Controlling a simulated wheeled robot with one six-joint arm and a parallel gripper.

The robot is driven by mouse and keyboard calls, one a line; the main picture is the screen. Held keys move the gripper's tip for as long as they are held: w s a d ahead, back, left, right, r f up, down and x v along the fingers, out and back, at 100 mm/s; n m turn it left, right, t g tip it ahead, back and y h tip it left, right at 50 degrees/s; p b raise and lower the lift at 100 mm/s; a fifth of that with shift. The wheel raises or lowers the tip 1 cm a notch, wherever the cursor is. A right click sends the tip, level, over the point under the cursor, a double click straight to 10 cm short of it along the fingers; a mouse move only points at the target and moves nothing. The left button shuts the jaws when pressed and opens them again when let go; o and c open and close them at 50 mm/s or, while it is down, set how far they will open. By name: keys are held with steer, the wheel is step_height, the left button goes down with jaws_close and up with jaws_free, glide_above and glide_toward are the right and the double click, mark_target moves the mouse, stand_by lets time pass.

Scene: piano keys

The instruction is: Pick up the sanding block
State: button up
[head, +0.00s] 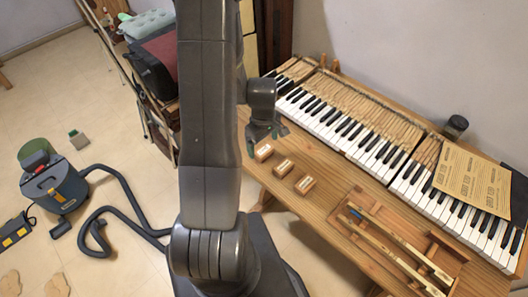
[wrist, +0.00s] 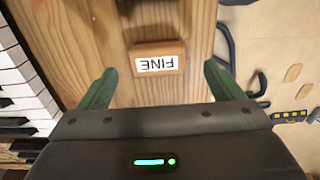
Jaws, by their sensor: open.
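Three small wooden blocks with white labels stand in a row on the wooden bench: a near-gripper block (head: 263,152), a middle block (head: 283,168) and a right block (head: 305,184). In the wrist view one block (wrist: 157,50) has a label reading "FINE", upside down. It lies ahead of my gripper (wrist: 159,72), centred between the two green fingers, with bare wood showing on both sides. My gripper (head: 266,138) is open and empty, just above the near-gripper block in the head view. The labels on the other blocks are too small to read.
Piano keys (head: 340,122) run along the back of the bench (head: 330,205). A wooden tray (head: 356,192) with long strips is to the right. A printed sheet (head: 472,180) and dark jar (head: 456,127) sit farther right. A vacuum (head: 55,188) with hose stands on the floor.

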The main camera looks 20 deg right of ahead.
mark_target(264, 150)
steer(key=shift+w+d+f+p, duration=0.15)
steer(key=shift+f+p, duration=0.35)
steer(key=shift+f, duration=1.75)
steer(key=shift+c, duration=0.5)
steer(key=c, duration=1)
